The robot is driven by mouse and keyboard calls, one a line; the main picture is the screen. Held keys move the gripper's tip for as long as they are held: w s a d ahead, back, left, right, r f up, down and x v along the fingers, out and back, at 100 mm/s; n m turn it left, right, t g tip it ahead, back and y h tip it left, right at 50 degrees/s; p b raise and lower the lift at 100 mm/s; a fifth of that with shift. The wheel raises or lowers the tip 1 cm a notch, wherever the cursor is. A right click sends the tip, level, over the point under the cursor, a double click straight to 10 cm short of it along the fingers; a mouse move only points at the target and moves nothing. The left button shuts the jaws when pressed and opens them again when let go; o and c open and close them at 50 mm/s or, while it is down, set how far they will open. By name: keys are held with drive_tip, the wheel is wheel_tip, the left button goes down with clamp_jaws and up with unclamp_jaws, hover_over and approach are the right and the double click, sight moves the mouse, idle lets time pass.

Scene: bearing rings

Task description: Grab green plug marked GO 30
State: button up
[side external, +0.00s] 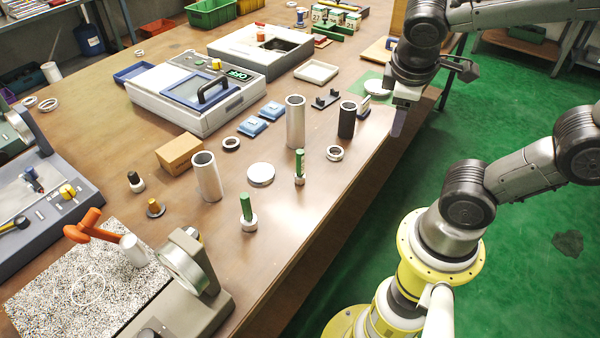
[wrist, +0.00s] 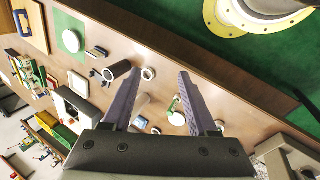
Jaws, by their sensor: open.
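Two green plugs stand upright on the wooden bench in the side view, each with a pale collar at its base. I cannot read GO 30 on either. In the wrist view a green plug (wrist: 174,105) with a pale collar shows between the fingers, near the right one. My gripper (side external: 397,130) is open and empty, above the bench's right edge, well apart from both plugs. Its two fingers also show in the wrist view (wrist: 160,73).
A tall grey cylinder (side external: 295,122), a dark cylinder (side external: 347,120), a shorter grey cylinder (side external: 207,177) and a flat disc (side external: 260,174) stand around the plugs. A small ring (side external: 334,153) lies to their right. A grey stand (side external: 185,280) is at the front. The bench's right edge is near.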

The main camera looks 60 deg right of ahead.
drive_tip(key=w+a+f+n+t+h, duration=0.1)
drive_tip(key=w+a+f+n+h, duration=0.1)
drive_tip(key=w+f+n+h, duration=0.3)
drive_tip(key=w+a+f+n+t+h, duration=0.1)
drive_tip(key=w+a+f+n+h, duration=0.15)
drive_tip(key=w+n+h, duration=0.4)
drive_tip(key=n+t+y, duration=0.3)
drive_tip(key=n+t, duration=0.6)
drive_tip(key=n, duration=0.3)
approach(301, 158)
drive_tip(key=shift+v, duration=1.1)
drive_tip(key=shift+a+y, duration=0.15)
drive_tip(key=shift+y, duration=0.1)
drive_tip(key=x, duration=0.8)
drive_tip(key=shift+s+d+x, duration=0.1)
drive_tip(key=shift+x, duration=0.85)
drive_tip(key=shift+s+d+x, duration=0.1)
drive_tip(key=shift+x, duration=1.7)
drive_tip(key=shift+r, duration=0.15)
